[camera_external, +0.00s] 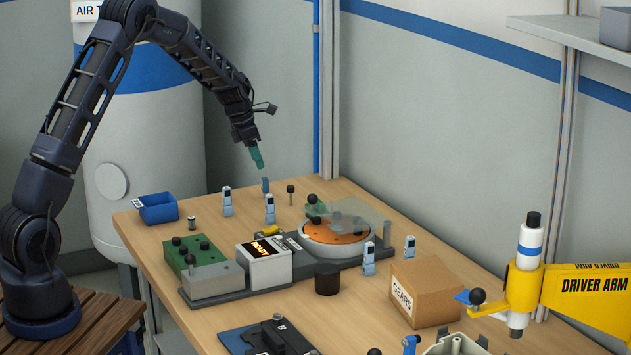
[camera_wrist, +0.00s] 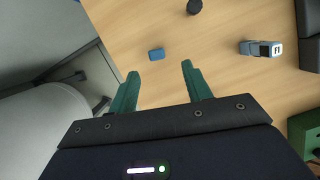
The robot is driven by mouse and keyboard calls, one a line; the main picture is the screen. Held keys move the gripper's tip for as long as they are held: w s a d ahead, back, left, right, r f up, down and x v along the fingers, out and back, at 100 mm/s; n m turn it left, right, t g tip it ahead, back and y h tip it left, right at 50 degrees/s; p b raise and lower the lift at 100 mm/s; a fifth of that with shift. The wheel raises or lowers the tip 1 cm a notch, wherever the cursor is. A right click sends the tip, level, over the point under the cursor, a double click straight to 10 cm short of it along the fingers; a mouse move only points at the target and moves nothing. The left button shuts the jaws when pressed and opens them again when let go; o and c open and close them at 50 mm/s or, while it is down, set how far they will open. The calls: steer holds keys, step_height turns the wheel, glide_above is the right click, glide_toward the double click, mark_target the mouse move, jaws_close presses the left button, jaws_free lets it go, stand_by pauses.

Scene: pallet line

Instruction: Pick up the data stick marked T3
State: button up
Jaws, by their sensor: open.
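Several small blue and grey sticks stand on the table in the external view: one at the back left (camera_external: 227,203), one near it (camera_external: 270,210), one under my gripper (camera_external: 265,186), and two by the box (camera_external: 369,259) (camera_external: 409,249). Their marks are too small to read there, so I cannot tell which is T3. My gripper (camera_external: 257,158) is open and empty, above the back stick. In the wrist view a small blue piece (camera_wrist: 156,54) lies just beyond the gap between my open green fingers (camera_wrist: 160,72). A lying-looking stick (camera_wrist: 262,48) with a white marked end shows to the right.
A blue bin (camera_external: 158,208) sits at the table's left corner. A fixture with an orange disc (camera_external: 330,232) and a clear cover fills the middle. A knobbed pin (camera_external: 290,195) stands right of my gripper. A cardboard box (camera_external: 425,292) and yellow driver arm (camera_external: 585,290) are at right.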

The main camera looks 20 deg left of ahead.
mark_target(267, 179)
steer(key=x, duration=0.3)
steer(key=shift+d+f, duration=0.1)
steer(key=shift+f, duration=0.2)
steer(key=shift+w+x, duration=0.2)
steer(key=shift+x, duration=1.4)
steer(key=shift+w+x, duration=0.2)
steer(key=shift+x, duration=1.35)
steer(key=shift+r, duration=0.1)
steer(key=c, duration=1)
steer(key=shift+c, duration=0.2)
